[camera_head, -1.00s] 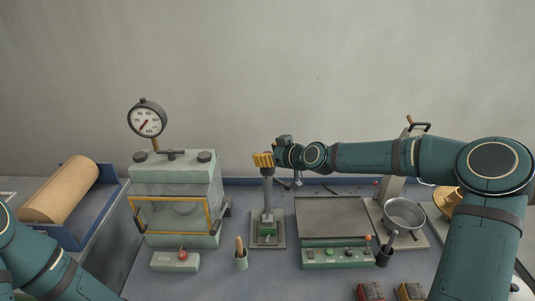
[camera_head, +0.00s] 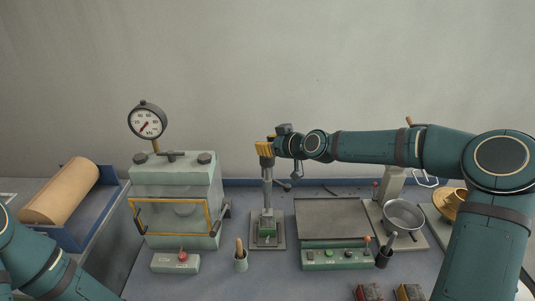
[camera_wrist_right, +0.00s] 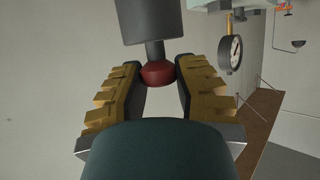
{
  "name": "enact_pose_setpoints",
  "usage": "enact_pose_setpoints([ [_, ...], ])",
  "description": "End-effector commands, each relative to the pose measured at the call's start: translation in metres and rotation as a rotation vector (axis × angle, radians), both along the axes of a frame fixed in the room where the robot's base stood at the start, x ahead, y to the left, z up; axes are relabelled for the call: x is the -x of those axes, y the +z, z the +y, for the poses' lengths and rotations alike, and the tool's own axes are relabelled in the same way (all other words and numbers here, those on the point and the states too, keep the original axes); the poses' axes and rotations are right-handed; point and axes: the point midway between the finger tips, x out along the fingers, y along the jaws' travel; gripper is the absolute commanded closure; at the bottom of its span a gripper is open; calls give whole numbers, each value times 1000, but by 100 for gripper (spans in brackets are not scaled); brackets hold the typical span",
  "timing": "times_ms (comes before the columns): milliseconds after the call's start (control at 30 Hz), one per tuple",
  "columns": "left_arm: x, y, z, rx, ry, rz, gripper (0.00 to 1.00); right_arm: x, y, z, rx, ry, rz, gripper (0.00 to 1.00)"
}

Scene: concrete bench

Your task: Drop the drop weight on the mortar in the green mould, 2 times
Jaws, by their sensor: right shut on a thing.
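The drop weight is a grey cylinder (camera_wrist_right: 150,20) with a red knob (camera_wrist_right: 157,73), large in the right wrist view. My right gripper (camera_wrist_right: 157,72) is shut on the red knob. In the head view the right gripper (camera_head: 265,147) is at the top of a thin upright grey rod (camera_head: 267,192), with the grey weight (camera_head: 266,161) just under its yellow fingers. The green mould (camera_head: 267,229) stands below on a grey base plate (camera_head: 281,241). The mortar inside cannot be made out. My left gripper is out of view; only my left arm shows.
A pale green press (camera_head: 175,180) with a dial gauge (camera_head: 147,120) stands left of the mould. A flat table with a control box (camera_head: 337,256) and a metal bowl (camera_head: 403,215) lie right.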

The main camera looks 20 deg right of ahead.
Motion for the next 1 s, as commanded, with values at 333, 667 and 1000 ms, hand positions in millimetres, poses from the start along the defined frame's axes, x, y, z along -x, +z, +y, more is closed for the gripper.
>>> enact_pose_setpoints([
  [333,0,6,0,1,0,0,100,-1,35,0,-1,-1,-5,100],
  [667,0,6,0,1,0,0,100,-1,35,0,-1,-1,-5,40],
  [1000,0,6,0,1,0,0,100,2,34,-3,-1,-3,-2,40],
])
